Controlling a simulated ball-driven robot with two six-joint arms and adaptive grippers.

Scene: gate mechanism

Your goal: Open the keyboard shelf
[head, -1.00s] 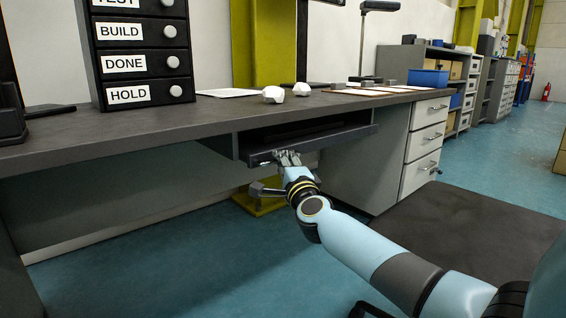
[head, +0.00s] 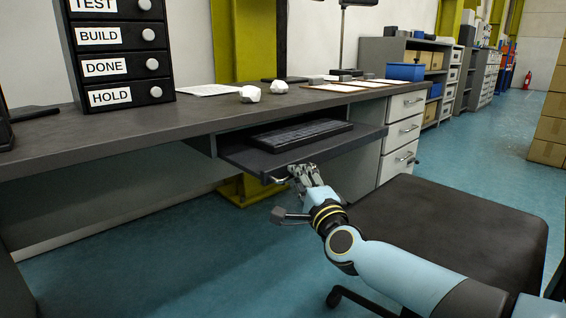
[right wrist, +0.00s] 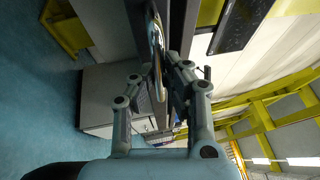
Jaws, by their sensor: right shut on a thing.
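The keyboard shelf (head: 255,161) is pulled out from under the desk in the head view, with a dark keyboard (head: 300,134) lying on it. My right gripper (head: 297,173) is at the shelf's front edge, shut on a small metal handle (head: 281,179). In the right wrist view, my right gripper's fingers (right wrist: 154,82) close around the metal handle (right wrist: 156,45), beside the dark shelf edge. The keyboard (right wrist: 236,24) also shows there at the top. My left gripper is not in view.
The desk top (head: 190,117) carries a labelled drawer stack (head: 118,45), two white lumps (head: 262,91) and clipboards. A white drawer unit (head: 401,130) stands right of the shelf. A dark chair seat (head: 450,225) is close to my right arm.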

